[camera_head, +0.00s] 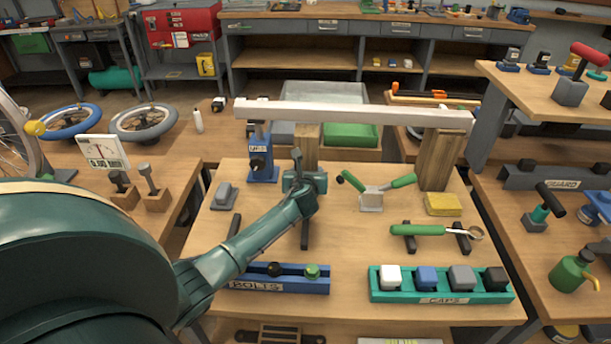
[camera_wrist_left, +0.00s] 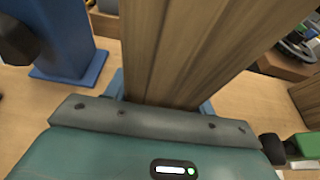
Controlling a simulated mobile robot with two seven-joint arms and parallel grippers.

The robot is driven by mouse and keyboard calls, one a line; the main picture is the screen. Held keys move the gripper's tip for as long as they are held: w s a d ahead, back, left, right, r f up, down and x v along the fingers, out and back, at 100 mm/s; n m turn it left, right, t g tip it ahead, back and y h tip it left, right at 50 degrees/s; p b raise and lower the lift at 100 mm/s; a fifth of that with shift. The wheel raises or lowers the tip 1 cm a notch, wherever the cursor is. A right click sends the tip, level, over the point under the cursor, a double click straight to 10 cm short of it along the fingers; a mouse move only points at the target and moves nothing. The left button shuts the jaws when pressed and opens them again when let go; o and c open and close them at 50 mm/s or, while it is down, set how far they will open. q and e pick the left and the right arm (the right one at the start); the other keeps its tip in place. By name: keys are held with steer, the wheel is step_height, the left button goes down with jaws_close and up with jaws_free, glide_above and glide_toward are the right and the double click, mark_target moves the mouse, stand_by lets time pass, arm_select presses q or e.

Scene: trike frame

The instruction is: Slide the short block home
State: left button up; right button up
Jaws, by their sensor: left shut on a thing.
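The short wooden block (camera_head: 307,143) stands upright under the left part of the long silver bar (camera_head: 350,114). Its top meets the bar's underside in the picture; I cannot tell whether they touch. My left gripper (camera_head: 306,174) is at the block's lower part and shut on it. In the left wrist view the block (camera_wrist_left: 195,50) rises in front of the palm, and the gripper (camera_wrist_left: 162,97) hides its foot. A wider wooden block (camera_head: 440,158) stands under the bar's right part. A blue jack (camera_head: 261,157) stands left of the short block. My right gripper is not in view.
A green-handled tool on a grey stand (camera_head: 371,200) is right of my gripper. A yellow sponge-like block (camera_head: 443,205) lies by the wider block. The blue BOLTS rack (camera_head: 248,284) and teal CAPS tray (camera_head: 441,298) are at the front. Bare tabletop lies between them.

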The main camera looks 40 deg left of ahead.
arm_select(q)
steer(key=shift+w+a, duration=0.1)
steer(key=shift+w, duration=0.05)
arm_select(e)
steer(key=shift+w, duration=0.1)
arm_select(q)
steer(key=shift+w+a+b, duration=0.5)
steer(key=shift+w+a, duration=0.05)
steer(key=shift+w, duration=0.3)
steer(key=shift+w+a+b, duration=0.45)
steer(key=shift+w+a, duration=0.05)
steer(key=shift+w, duration=0.3)
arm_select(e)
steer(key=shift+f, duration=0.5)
arm_select(q)
steer(key=shift+w+a, duration=0.1)
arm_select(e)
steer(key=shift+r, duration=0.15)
arm_select(q)
steer(key=o, duration=1.1)
steer(key=shift+o, duration=0.2)
steer(key=shift+f, duration=0.1)
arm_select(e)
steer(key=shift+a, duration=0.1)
